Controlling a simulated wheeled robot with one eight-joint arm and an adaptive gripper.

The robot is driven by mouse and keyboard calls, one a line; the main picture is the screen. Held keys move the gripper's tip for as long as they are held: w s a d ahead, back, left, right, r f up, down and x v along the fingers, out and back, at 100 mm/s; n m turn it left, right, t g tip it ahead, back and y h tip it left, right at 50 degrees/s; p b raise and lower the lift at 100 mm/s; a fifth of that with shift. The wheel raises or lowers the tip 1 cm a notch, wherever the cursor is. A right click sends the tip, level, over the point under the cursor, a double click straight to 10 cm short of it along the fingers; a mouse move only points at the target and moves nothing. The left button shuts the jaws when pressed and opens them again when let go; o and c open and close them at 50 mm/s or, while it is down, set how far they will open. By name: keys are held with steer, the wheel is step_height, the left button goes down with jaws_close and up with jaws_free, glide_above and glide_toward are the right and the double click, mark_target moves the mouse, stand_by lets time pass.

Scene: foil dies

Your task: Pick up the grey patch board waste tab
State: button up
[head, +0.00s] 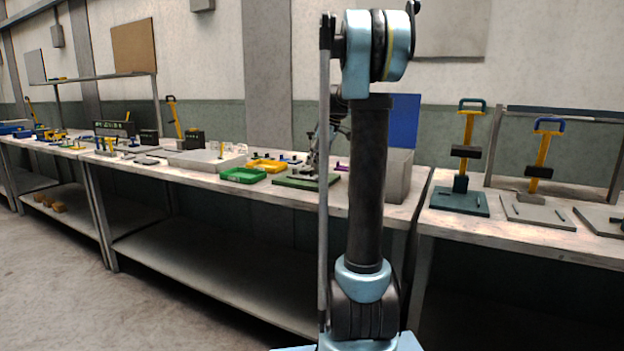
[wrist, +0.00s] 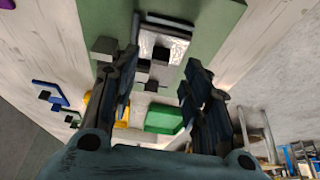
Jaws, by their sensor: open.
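In the wrist view my gripper (wrist: 161,66) is open, with its two dark fingers apart and nothing seen held between them. Between and beyond the fingertips is a grey, shiny plate-like piece (wrist: 166,46) with dark edges, on a green base (wrist: 215,22). Small grey and dark blocks (wrist: 153,86) lie just below it in the picture. I cannot tell which of these grey parts is the patch board waste tab. In the head view the green base (head: 292,182) lies on the bench, with my gripper low over it, partly hidden by my arm.
A green tray (head: 243,175) and a yellow tray (head: 267,165) stand left of the base on the bench (head: 200,178). A grey block (head: 397,178) and a blue panel (head: 403,120) stand to its right.

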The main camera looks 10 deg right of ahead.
mark_target(312, 170)
steer(key=x, duration=0.4)
steer(key=shift+f, duration=0.15)
steer(key=c, duration=0.8)
